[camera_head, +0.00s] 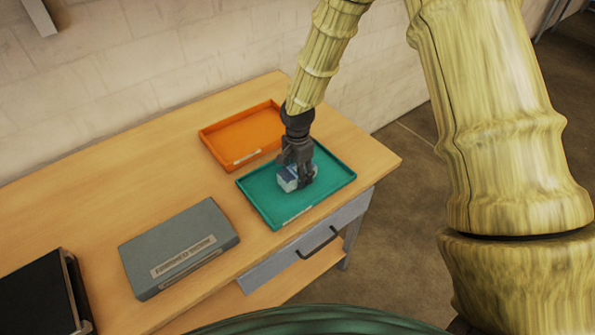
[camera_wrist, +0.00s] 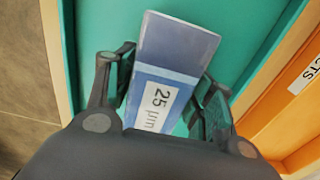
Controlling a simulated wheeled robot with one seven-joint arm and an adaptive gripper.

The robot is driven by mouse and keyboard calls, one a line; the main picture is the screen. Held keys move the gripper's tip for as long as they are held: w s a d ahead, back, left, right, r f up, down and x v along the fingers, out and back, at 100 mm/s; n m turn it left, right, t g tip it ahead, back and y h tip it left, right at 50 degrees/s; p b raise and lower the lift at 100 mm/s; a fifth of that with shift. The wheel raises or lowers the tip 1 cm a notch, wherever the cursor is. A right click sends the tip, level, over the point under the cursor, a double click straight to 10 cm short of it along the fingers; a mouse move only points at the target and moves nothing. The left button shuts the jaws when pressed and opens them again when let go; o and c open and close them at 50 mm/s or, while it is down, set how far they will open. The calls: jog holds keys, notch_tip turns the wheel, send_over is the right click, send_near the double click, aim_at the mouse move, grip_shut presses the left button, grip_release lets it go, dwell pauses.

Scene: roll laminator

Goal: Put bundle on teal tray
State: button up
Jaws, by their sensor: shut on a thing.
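My gripper (camera_head: 302,178) points down into the tray. In the wrist view its two fingers (camera_wrist: 165,88) are on either side of the bundle, shut on it. The near end of the bundle is hidden by my gripper's body. I cannot tell whether the bundle touches the tray floor.
An orange tray (camera_head: 228,136) with a label adjoins the teal tray at the back. A grey labelled box (camera_head: 180,246) sits left of it on the wooden table (camera_head: 120,196). A black machine (camera_head: 40,296) stands at the far left. A drawer with a handle (camera_head: 318,243) is below.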

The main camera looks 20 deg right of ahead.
jog(key=o, duration=1.3)
jog(key=shift+f, duration=0.1)
notch_tip(320, 180, up, 12)
jog(key=b, duration=0.4)
